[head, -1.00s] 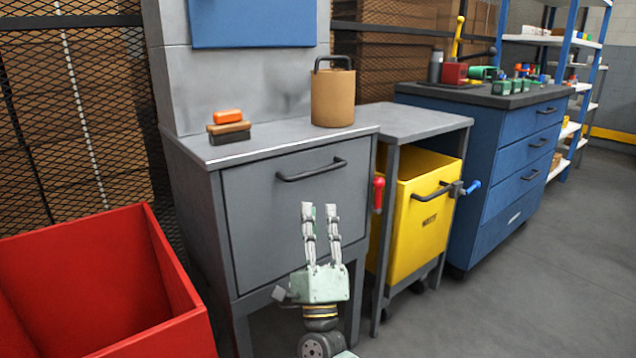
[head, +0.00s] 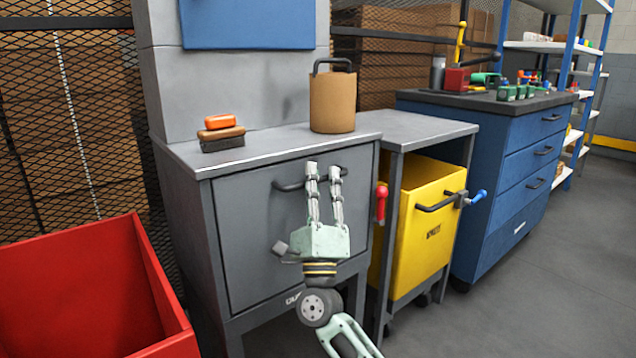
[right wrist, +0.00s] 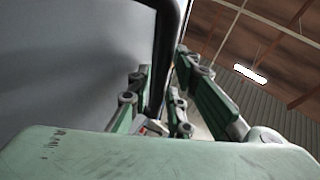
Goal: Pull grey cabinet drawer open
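The grey cabinet (head: 185,165) stands in the middle of the head view, with its drawer front (head: 250,240) flush and closed. A dark bar handle (head: 290,186) runs across the upper part of that front. My right gripper (head: 323,168) is upright at the right part of the handle, with its two fingers apart and overlapping the handle in view. In the right wrist view the fingers (right wrist: 162,70) are apart beside the grey panel, with a dark curved bar running between them. I cannot tell whether they touch the handle. My left gripper is not in view.
A brown canister (head: 332,103) and an orange-topped brush (head: 221,133) stand on the cabinet top. A red bin (head: 80,270) is at the lower left. A yellow bin (head: 425,230) under a side table and a blue drawer unit (head: 510,190) stand to the right.

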